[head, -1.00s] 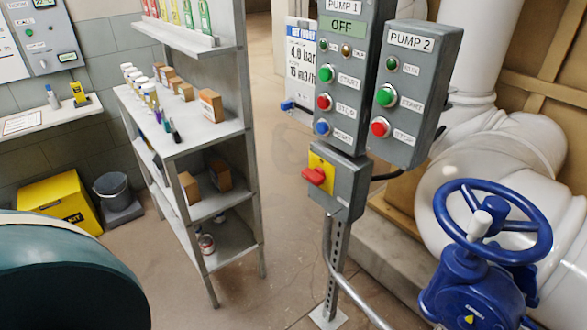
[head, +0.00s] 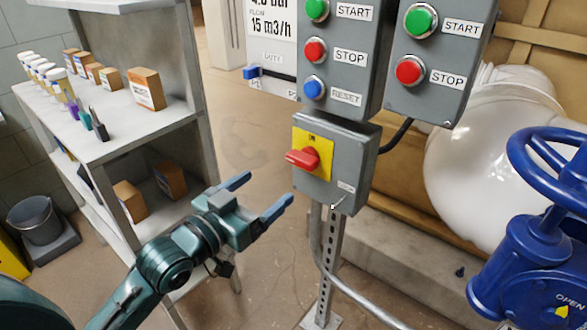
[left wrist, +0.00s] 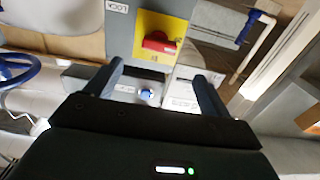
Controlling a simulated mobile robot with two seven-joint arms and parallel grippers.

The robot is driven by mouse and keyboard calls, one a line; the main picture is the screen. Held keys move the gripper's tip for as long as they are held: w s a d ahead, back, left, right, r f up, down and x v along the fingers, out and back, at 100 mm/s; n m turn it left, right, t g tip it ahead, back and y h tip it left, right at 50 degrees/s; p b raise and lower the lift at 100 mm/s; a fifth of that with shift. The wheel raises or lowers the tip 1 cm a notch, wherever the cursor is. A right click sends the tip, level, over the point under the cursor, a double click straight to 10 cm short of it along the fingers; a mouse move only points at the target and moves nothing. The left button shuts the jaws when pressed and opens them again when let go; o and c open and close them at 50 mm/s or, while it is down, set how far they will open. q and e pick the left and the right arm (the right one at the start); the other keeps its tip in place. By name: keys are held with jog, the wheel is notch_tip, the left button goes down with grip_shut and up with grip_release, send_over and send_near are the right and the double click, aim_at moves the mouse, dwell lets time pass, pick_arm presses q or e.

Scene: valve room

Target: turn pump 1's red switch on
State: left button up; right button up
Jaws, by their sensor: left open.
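The red switch (head: 302,159) is a red rotary handle on a yellow plate (head: 318,146), on the grey switch box (head: 345,155) below the pump 1 panel (head: 350,55). The handle lies roughly sideways. My left gripper (head: 266,192) is open and empty, to the left of and below the switch, apart from it in the head view. In the left wrist view the red switch (left wrist: 158,43) is ahead, beyond the two open fingers (left wrist: 160,85). My right gripper is out of view.
The pump 2 panel (head: 440,60) is at the upper right. A blue valve wheel (head: 550,170) and white pipe (head: 480,150) are at right. A metal post (head: 330,260) stands below the switch box. A shelf (head: 120,140) with bottles and boxes is at left.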

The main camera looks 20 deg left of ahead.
aim_at(298, 164)
pick_arm(q)
jog(key=x, duration=0.9)
jog(key=shift+d+f, duration=0.1)
jog(key=shift+w+d, duration=0.15)
jog(key=shift+w, duration=0.25)
jog(key=c, duration=1)
